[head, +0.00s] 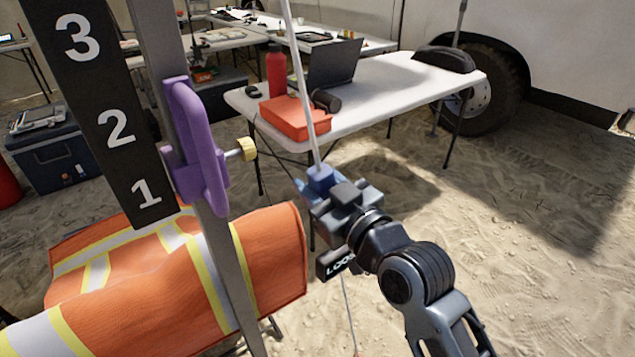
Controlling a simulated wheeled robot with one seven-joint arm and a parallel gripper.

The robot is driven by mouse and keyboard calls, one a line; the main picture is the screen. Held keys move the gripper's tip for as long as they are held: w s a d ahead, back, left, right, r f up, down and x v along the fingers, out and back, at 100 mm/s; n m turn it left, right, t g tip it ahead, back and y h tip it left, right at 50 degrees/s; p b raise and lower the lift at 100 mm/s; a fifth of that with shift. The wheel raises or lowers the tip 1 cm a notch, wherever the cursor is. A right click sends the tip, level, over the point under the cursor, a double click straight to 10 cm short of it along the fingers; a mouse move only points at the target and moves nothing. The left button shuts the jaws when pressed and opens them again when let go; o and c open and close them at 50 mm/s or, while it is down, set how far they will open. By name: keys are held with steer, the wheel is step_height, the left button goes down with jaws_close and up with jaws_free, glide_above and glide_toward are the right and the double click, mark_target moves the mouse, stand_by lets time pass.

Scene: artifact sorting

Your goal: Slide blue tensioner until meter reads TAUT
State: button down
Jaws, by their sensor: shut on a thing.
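The blue tensioner (321,180) sits on a thin pale rope (301,90) that runs down from the top of the picture. My gripper (327,195) is shut on the tensioner, and its fingers hide part of it. A small dark meter (335,263) hangs just below my gripper.
A purple clamp (196,150) with a yellow knob sits on a metal pole left of my gripper, beside a black board numbered 1 to 3 (112,110). An orange vest (265,255) lies below. A white table (400,85) stands behind; sand is open at right.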

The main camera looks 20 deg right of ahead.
mark_target(315, 170)
steer(key=shift+r, duration=0.1)
steer(key=shift+a+r+p, duration=0.15)
steer(key=shift+r+p, duration=0.35)
steer(key=shift+r, duration=0.2)
steer(key=shift+a+r+p, duration=0.1)
steer(key=shift+r+p, duration=0.35)
steer(key=shift+r, duration=0.25)
steer(key=shift+f, duration=0.1)
steer(key=c, duration=0.7)
jaws_free()
steer(key=shift+b+v, duration=0.8)
steer(key=shift+v, duration=3.2)
steer(key=shift+f, duration=0.1)
